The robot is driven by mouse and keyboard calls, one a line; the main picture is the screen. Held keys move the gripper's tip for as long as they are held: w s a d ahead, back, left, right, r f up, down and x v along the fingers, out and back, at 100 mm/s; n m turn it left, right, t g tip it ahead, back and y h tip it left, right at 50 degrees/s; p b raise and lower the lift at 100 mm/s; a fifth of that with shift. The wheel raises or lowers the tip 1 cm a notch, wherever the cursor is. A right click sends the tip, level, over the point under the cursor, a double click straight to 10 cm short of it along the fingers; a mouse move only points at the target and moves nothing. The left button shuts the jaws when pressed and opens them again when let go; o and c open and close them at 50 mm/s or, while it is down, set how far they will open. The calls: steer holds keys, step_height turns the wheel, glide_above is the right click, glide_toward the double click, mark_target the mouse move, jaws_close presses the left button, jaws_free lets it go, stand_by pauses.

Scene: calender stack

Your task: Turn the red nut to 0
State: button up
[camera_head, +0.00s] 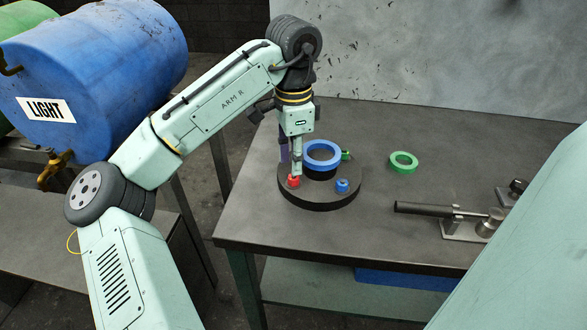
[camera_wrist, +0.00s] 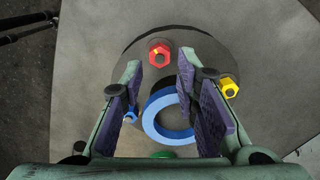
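The red nut (camera_head: 293,181) sits upright at the front left of a round dark base (camera_head: 325,197) on the table. In the wrist view the red nut (camera_wrist: 160,53) is hexagonal, with a dark centre and a small yellow mark. No 0 or other scale is readable. My gripper (camera_head: 291,160) points down over the left part of the base. In the wrist view my gripper (camera_wrist: 160,70) is open, with purple-padded fingers apart and nothing held. The red nut shows in the gap, just beyond the fingertips; contact cannot be told.
A blue ring (camera_head: 322,153) lies at the middle of the base. A blue nut (camera_head: 342,185), a green nut (camera_head: 346,155) and a yellow nut (camera_wrist: 230,88) stand around it. A green ring (camera_head: 403,162) and a metal clamp-like fixture (camera_head: 470,220) are to the right.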

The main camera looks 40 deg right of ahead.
step_height(320, 180, up, 8)
steer(key=shift+f, duration=0.15)
